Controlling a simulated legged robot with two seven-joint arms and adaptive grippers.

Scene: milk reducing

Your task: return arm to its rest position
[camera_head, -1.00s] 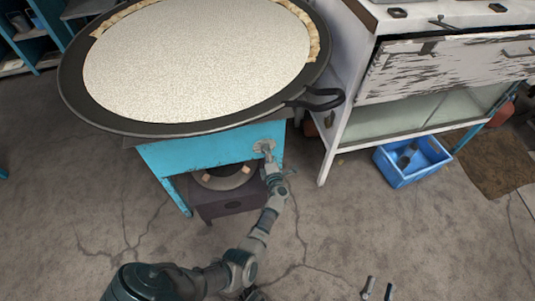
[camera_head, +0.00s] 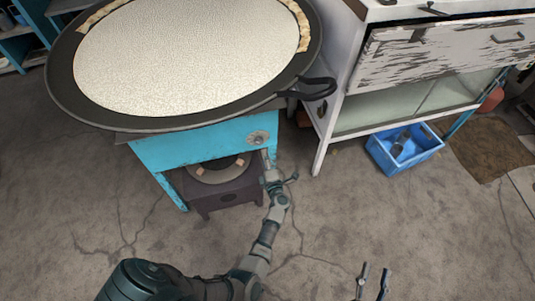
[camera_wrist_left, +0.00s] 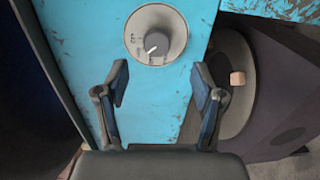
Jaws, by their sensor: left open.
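My left gripper (camera_head: 279,166) is in front of the blue stove stand, just below and to the right of the round control knob (camera_head: 258,138). In the left wrist view the left gripper (camera_wrist_left: 160,75) is open, with its fingers spread and nothing between them. The grey knob (camera_wrist_left: 155,42) with its round metal plate shows ahead of and above the fingertips, apart from them. My right gripper (camera_head: 373,281) shows only at the bottom edge, its two fingers apart and empty.
A wide black pan (camera_head: 160,124) full of white liquid sits on the blue stand (camera_head: 190,152). Its handle (camera_head: 318,88) juts right. A dark burner unit (camera_head: 226,193) stands below. A worn white cabinet (camera_head: 430,58) and a blue crate (camera_head: 405,165) are right. Front floor is clear.

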